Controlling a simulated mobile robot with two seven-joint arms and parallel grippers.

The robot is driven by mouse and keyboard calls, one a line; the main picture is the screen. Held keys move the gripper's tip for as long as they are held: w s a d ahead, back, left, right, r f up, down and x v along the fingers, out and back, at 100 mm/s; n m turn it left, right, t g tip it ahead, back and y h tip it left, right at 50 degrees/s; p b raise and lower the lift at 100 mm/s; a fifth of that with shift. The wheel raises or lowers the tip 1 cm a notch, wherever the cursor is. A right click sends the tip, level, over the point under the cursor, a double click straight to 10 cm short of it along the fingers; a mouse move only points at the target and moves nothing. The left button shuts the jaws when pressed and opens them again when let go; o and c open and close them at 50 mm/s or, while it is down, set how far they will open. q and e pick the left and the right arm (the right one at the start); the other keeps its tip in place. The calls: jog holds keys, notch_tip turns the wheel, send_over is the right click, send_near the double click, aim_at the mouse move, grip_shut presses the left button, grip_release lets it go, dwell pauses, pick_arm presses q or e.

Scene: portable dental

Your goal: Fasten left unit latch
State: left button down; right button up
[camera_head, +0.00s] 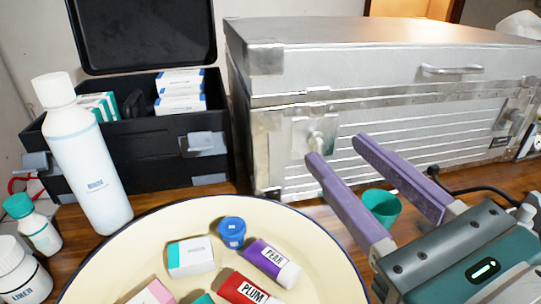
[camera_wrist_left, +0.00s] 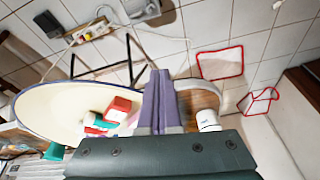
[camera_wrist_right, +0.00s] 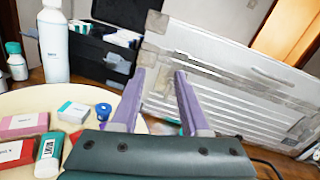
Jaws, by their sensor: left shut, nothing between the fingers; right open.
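The silver metal case (camera_head: 400,120) stands on the table with its lid down. Its left latch (camera_head: 316,136), a pale plate with a knob, is on the front face near the left corner. Whether the latch is fastened is too small to tell. My right gripper (camera_head: 340,150) is open and empty in front of the case, its purple fingers pointing at the latch area. The left fingertip is close below the knob; contact cannot be told. In the right wrist view, the open fingers (camera_wrist_right: 161,72) point at the case front. My left gripper (camera_wrist_left: 158,72) is shut and empty, seen only in the left wrist view.
A cream plate (camera_head: 120,250) with small boxes and tubes lies in front. A green cup (camera_head: 381,205) stands below my right fingers. A white bottle (camera_head: 88,165) and an open black case (camera_head: 140,151) are at left. A second latch (camera_head: 512,118) is at the silver case's right.

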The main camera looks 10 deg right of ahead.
aim_at(321, 150)
jog(key=d+f+m+b, duration=0.1)
jog(key=f, duration=0.1)
jog(key=d+f+m+h+b, duration=0.1)
jog(key=f, duration=0.1)
jog(key=f+m+b, duration=0.1)
jog(key=f, duration=0.1)
jog(key=shift+w+d+f+h+b, duration=0.1)
jog(key=shift+w+d+h+b, duration=0.15)
jog(key=shift+d+h+b, duration=0.15)
jog(key=shift+w+m, duration=0.15)
jog(key=shift+m, duration=0.25)
jog(key=w+p, duration=0.1)
jog(key=w, duration=0.8)
jog(key=shift+w+a+p, duration=0.15)
jog(key=shift+w+p, duration=0.15)
jog(key=shift+p, duration=0.1)
pick_arm(q)
jog(key=f, duration=0.3)
jog(key=shift+w+d+f, duration=0.15)
jog(key=shift+d+f, duration=0.05)
jog(key=shift+d, duration=0.1)
jog(key=shift+d, duration=0.15)
pick_arm(e)
grip_shut()
